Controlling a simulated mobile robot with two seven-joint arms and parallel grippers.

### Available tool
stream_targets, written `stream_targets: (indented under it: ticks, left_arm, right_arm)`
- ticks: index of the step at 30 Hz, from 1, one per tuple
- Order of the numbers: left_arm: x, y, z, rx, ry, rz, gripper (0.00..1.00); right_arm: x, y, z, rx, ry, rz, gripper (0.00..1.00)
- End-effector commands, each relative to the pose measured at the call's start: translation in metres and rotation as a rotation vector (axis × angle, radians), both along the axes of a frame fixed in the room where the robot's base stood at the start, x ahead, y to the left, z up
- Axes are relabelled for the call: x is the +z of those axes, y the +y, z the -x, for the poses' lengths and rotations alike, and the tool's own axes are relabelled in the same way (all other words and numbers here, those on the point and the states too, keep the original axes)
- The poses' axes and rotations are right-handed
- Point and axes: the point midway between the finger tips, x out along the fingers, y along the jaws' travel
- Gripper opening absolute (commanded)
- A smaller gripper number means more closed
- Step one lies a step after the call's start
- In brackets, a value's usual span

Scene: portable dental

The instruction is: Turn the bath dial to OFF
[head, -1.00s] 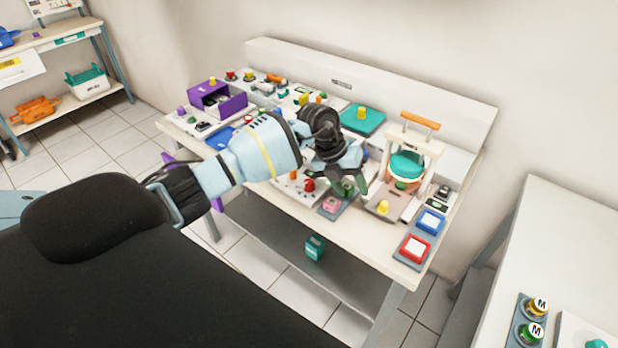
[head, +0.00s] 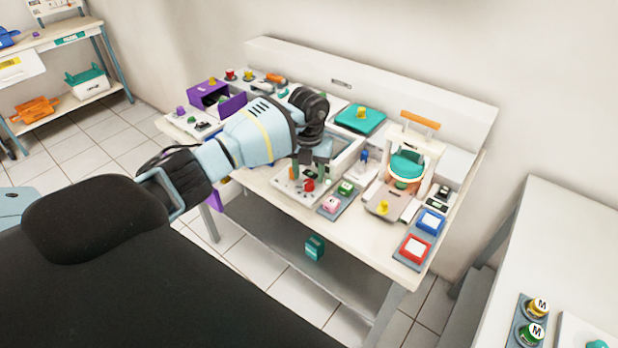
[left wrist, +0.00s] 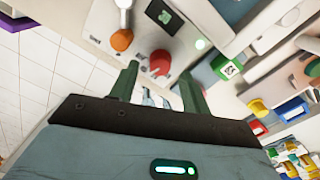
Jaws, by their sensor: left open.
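A red dial (head: 309,185) sits on a white control unit (head: 290,188) at the front of the bench. The dial also shows in the left wrist view (left wrist: 160,62). An orange knob (left wrist: 122,40) stands beside it, near a dark display with a green arrow (left wrist: 170,20). My left gripper (head: 308,172) is over the unit, pointing down. Its two green fingers are apart, one on each side of the red dial in the left wrist view. Contact with the dial cannot be told. No OFF mark is readable. My right gripper is not in view.
A plate with pink and green blocks (head: 346,188) is close to the right of the unit. A blue-topped piece (head: 363,157), a teal-topped device (head: 406,166) and red and blue tiles (head: 414,249) are farther right. A purple box (head: 210,93) stands at the left.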

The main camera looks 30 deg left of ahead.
Motion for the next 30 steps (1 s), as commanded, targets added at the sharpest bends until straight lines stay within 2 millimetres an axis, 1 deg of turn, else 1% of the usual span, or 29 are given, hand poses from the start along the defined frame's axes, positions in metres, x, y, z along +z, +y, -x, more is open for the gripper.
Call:
stream_targets:
  ticks: [1, 3, 6, 16, 26, 27, 30]
  left_arm:
    - [-0.008, 0.0, 0.0, 0.002, 0.002, 0.002, 0.47]
    - [-0.015, 0.0, 0.0, 0.001, 0.002, 0.002, 0.47]
    - [-0.021, -0.001, 0.0, 0.0, 0.0, 0.002, 0.47]
    - [-0.023, 0.0, 0.0, 0.0, -0.002, 0.002, 0.47]
    - [-0.023, 0.0, 0.0, 0.0, -0.002, 0.002, 0.04]
    - [-0.023, 0.0, 0.0, 0.0, -0.002, 0.002, 0.03]
    - [-0.023, 0.0, 0.0, -0.004, -0.002, 0.002, 0.03]
  right_arm:
    - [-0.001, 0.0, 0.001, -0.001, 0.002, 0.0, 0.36]
    - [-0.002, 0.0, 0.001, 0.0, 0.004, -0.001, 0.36]
    - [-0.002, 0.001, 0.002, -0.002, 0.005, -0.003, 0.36]
    - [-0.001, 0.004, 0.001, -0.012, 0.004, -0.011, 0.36]
    - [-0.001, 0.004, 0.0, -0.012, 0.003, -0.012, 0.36]
    - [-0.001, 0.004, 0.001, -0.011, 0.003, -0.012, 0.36]
    - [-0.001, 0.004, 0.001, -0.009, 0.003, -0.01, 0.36]
